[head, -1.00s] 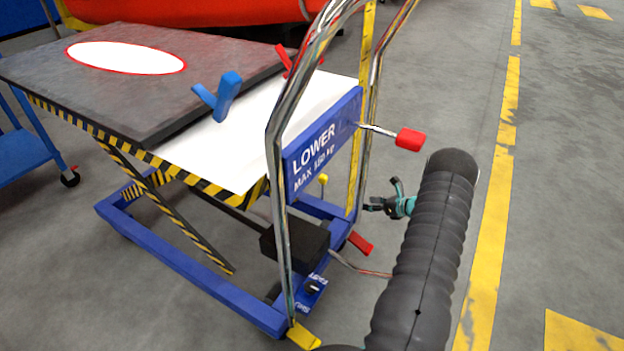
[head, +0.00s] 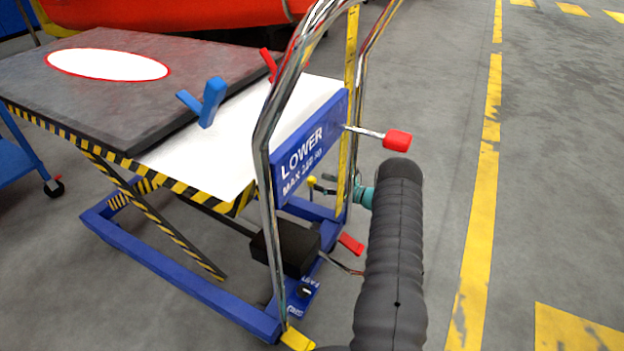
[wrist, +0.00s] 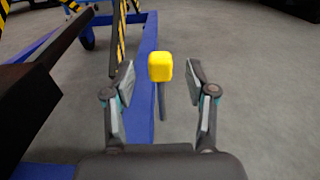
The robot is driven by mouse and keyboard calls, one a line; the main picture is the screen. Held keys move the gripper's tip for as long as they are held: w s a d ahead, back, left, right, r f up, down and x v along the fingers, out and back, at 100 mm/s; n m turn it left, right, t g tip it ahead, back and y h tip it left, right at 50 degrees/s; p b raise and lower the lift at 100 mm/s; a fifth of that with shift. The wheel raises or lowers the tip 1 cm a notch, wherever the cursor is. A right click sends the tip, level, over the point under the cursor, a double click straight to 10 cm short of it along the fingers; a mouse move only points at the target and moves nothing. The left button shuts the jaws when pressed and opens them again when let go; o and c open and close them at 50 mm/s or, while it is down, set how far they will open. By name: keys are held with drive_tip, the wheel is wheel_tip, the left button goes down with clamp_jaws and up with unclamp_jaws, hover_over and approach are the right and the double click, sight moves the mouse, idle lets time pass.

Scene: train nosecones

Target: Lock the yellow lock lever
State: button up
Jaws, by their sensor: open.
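The yellow lock lever (wrist: 160,67) shows in the wrist view as a rounded yellow knob on a thin dark stem. It stands in the gap between the fingers of my gripper (wrist: 161,78), apart from both. My gripper is open and holds nothing. In the head view the yellow knob (head: 312,181) is small, below the blue LOWER panel. My gripper (head: 335,188) is just right of it there, partly hidden behind the cart's upright.
A blue lift cart (head: 180,275) carries a dark board (head: 95,95) on a white top. Chrome handle bars (head: 262,150) rise close to my arm. A red-tipped lever (head: 397,140) and a red pedal (head: 351,243) are nearby. The floor at right is clear.

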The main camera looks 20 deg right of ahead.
sight(315, 180)
drive_tip(key=shift+x, duration=2.55)
clamp_jaws()
